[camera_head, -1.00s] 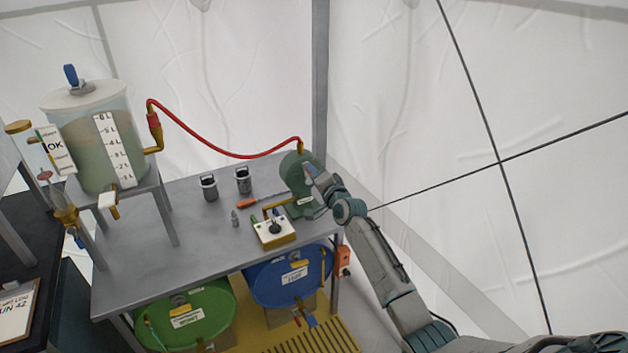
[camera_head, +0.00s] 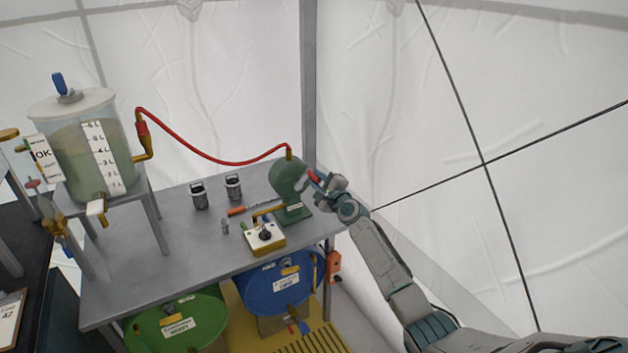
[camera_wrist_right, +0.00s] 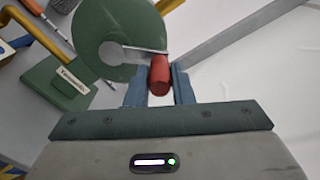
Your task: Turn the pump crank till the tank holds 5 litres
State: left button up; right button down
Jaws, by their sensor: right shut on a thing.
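The green pump (camera_head: 288,180) stands at the right end of the grey table, with a red hose at its top. In the right wrist view the pump's round housing (camera_wrist_right: 118,38) and metal crank arm (camera_wrist_right: 138,49) show. My right gripper (camera_head: 314,182) is shut on the red crank handle (camera_wrist_right: 160,76), beside the pump's right side. The clear tank (camera_head: 92,155) stands on a raised stand at the left, with murky greenish liquid inside. Its white litre scale (camera_head: 101,155) is too small to read the level exactly. My left gripper is out of view.
The red hose (camera_head: 205,153) runs from tank to pump. Two grey canisters (camera_head: 199,196), an orange-handled tool (camera_head: 237,211) and a yellow-white box with a knob (camera_head: 265,238) lie on the table. Green (camera_head: 178,327) and blue (camera_head: 280,286) drums lie below.

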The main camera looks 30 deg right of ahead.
jog(key=a+f+m, duration=0.2)
jog(key=f+m, duration=0.3)
jog(key=m, duration=0.8)
jog(key=a+f+m, duration=0.2)
jog(key=f+m, duration=0.3)
jog(key=m, duration=0.8)
jog(key=shift+a+m+b, duration=0.15)
jog(key=shift+m+b, duration=0.15)
jog(key=shift+m, duration=0.1)
jog(key=shift+s, duration=0.1)
jog(key=c, duration=1.3)
grip_release()
jog(key=shift+o, duration=0.2)
